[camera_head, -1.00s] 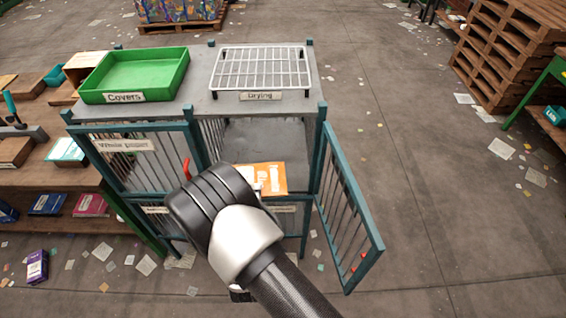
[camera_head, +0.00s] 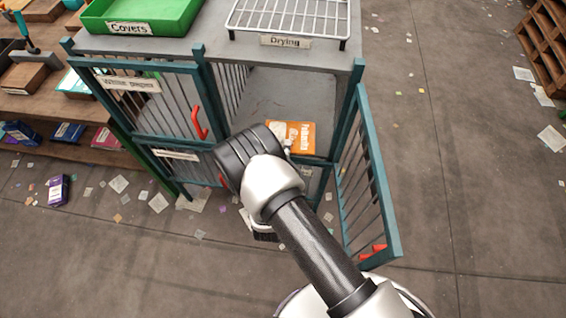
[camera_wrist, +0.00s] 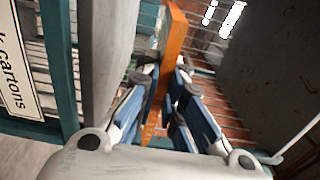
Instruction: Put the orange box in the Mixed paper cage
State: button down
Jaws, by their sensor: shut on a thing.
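The orange box (camera_head: 291,136) shows printed white lettering in the head view. It is at the front opening of the right-hand cage (camera_head: 290,95), whose barred door (camera_head: 365,185) stands open to the right. I cannot tell whether the box touches the cage floor. In the wrist view my gripper (camera_wrist: 165,88) is shut on the orange box (camera_wrist: 172,40), seen edge-on between the blue fingers. In the head view my arm hides most of the gripper. No "Mixed paper" label is readable; a sign ending in "k cartons" (camera_wrist: 14,65) shows in the wrist view.
The left cage, labelled "White paper" (camera_head: 130,84), has its barred door shut, with a red handle (camera_head: 198,122). A green "Covers" tray (camera_head: 140,15) and a white "Drying" rack (camera_head: 290,17) stand on top. Paper scraps litter the open floor at right.

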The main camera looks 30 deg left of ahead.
notch_tip(320, 180, down, 7)
jog(key=b, duration=0.2)
jog(key=shift+f, duration=0.2)
jog(key=c, duration=2)
grip_release()
